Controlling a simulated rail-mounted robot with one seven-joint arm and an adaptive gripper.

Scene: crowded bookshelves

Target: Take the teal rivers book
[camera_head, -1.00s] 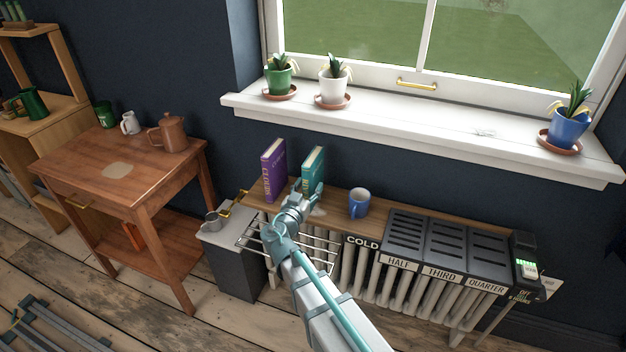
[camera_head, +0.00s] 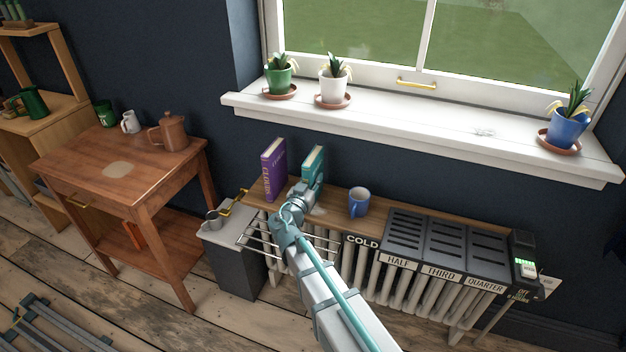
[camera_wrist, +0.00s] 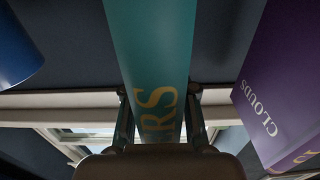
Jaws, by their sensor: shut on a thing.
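The teal book (camera_head: 313,162) stands upright on the wooden shelf above the radiator, to the right of the purple clouds book (camera_head: 273,170). The purple book (camera_wrist: 285,90) is at the right in the wrist view, apart from my fingers.
A blue mug (camera_head: 359,203) stands on the shelf (camera_head: 336,194) right of the teal book. Black labelled grates (camera_head: 440,248) lie farther right. A wire rack (camera_head: 262,240) is below the shelf front. The window sill (camera_head: 420,130) with potted plants is above and behind.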

